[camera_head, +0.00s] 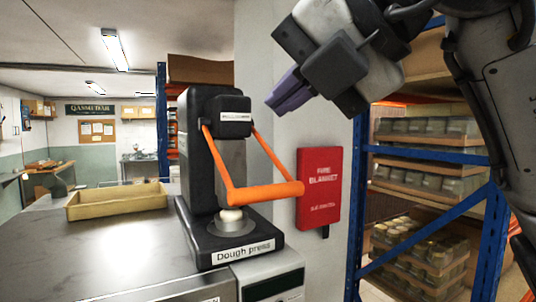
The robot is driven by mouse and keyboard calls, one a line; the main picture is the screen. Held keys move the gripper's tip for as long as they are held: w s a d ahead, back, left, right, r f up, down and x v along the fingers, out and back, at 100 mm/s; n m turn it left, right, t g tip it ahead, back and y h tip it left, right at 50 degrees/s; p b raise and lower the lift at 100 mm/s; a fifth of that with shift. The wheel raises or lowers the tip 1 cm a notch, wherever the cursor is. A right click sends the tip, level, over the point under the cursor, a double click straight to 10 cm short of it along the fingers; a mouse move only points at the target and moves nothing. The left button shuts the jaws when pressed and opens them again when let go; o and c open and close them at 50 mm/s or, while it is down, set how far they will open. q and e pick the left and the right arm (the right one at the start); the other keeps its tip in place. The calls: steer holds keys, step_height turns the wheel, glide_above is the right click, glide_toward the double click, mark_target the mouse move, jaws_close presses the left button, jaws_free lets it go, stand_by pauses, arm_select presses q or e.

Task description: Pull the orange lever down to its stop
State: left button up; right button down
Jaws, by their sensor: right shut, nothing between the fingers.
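The orange lever (265,193) is a U-shaped bar on the black dough press (196,140). Its two side arms run from pivots on the press head, and its crossbar hangs in front, low, just above the level of the base. A pale dough ball (231,216) sits on the round plate under the press head. My right gripper (283,99) has purple fingers and is shut and empty. It is up and to the right of the press head, above the crossbar and apart from the lever. My left gripper is not in view.
The press stands on a metal counter (110,240) with a tan tray (117,205) at its left. A red fire blanket box (319,187) hangs on the white pillar behind. Blue-framed shelves (425,165) with jars stand at the right. The air in front of the lever is clear.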

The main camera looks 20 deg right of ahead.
steer(key=d+f+m+g+h, duration=0.15)
steer(key=d+m+h, duration=0.25)
steer(key=m, duration=0.4)
steer(key=m+p, duration=0.3)
steer(key=p, duration=0.1)
glide_toward(271, 189)
steer(key=x, duration=0.6)
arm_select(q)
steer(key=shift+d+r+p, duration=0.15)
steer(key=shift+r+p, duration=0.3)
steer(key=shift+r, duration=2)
arm_select(e)
steer(key=shift+x, duration=0.8)
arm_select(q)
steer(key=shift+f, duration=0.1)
